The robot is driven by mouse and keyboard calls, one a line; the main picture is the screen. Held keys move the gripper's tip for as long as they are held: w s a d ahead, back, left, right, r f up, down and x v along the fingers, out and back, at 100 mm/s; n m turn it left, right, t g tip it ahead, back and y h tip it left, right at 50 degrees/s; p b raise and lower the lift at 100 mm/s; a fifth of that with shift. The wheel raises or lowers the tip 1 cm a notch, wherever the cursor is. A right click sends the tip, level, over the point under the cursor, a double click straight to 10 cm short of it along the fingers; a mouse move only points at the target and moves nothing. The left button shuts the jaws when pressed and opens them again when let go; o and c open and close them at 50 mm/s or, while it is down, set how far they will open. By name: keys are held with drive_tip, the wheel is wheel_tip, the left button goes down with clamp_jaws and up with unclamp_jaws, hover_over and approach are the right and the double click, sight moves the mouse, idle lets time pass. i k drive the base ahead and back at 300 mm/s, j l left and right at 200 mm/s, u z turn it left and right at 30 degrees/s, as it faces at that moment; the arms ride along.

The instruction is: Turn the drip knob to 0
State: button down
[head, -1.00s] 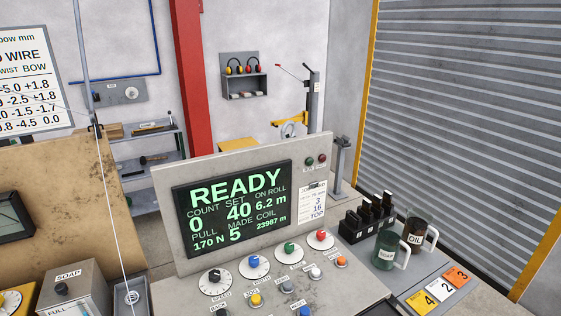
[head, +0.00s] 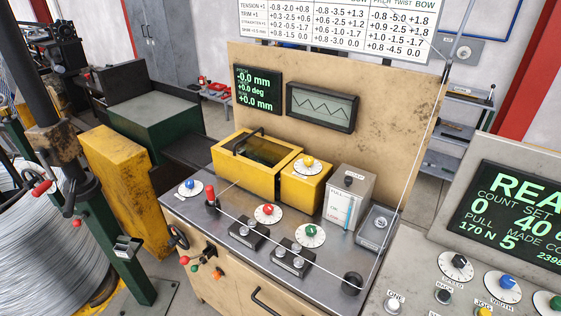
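No label reading "drip" is legible, so I cannot tell for certain which knob it is. A grey soap box (head: 347,201) stands at the right of the steel bench top, with a small black knob (head: 348,181) on it and a clear level window in its front. A yellow knob on a white dial (head: 307,164) sits on the yellow box left of it. White dials with a blue knob (head: 190,187), a red knob (head: 268,209) and a green knob (head: 312,235) are on the bench top. Their settings are too small to read. My gripper is not in view.
A wire runs low over the bench to a black roller (head: 352,283) and up to the right. A control panel with a screen (head: 515,218) stands at right. A wire coil (head: 45,255) and green post are at left.

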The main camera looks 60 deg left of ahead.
sight(307, 160)
drive_tip(key=u, duration=1.95)
